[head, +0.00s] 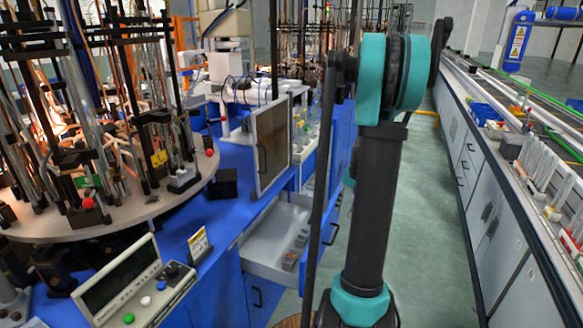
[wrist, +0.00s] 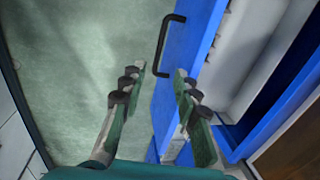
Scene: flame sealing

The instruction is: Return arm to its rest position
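My gripper (wrist: 160,76) shows in the wrist view with its two green fingers apart and nothing between them. Past the fingertips is the blue front of an open drawer (wrist: 184,60) with a black handle (wrist: 161,45). I cannot tell how far the fingers are from it. In the head view my arm stands upright in the middle, with teal and black joints. The gripper itself cannot be made out there.
The open white drawer (head: 262,243), holding several small grey pieces, juts from the blue workbench (head: 215,222). A rotary machine table (head: 120,218) and control panel (head: 128,285) are at left. Grey cabinets (head: 487,205) line the right. Green floor (head: 425,215) between is clear.

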